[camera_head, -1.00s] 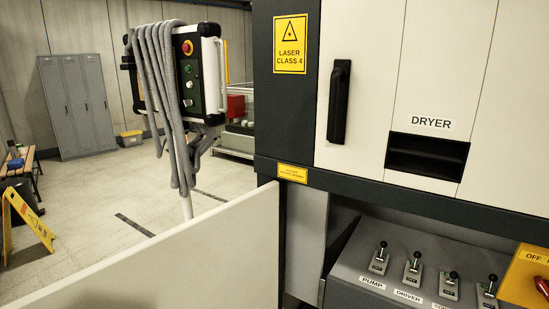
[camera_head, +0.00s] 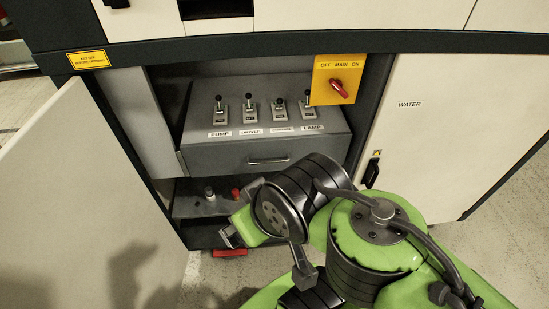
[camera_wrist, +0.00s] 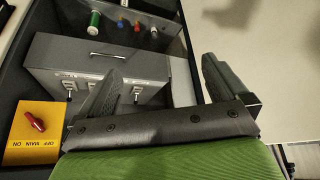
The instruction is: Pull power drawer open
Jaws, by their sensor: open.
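The power drawer (camera_head: 290,154) is a grey unit in the open cabinet bay, with a light bar handle (camera_head: 268,160) on its front face. Its sloped top carries several toggle switches over labels such as PUMP and LAMP. In the wrist view the drawer (camera_wrist: 70,58) and its handle (camera_wrist: 107,57) appear upside down. My gripper (camera_head: 231,238) is low and left of the handle in the head view, apart from it. In the wrist view my gripper (camera_wrist: 160,85) has its two fingers spread with nothing between them. I cannot tell from these views how far the drawer stands out.
A yellow main switch panel with a red knob (camera_head: 340,88) is right of the drawer. An open white door (camera_head: 75,170) stands at the left. The closed WATER door (camera_head: 440,130) is at the right. A lower shelf (camera_head: 185,207) holds small coloured parts.

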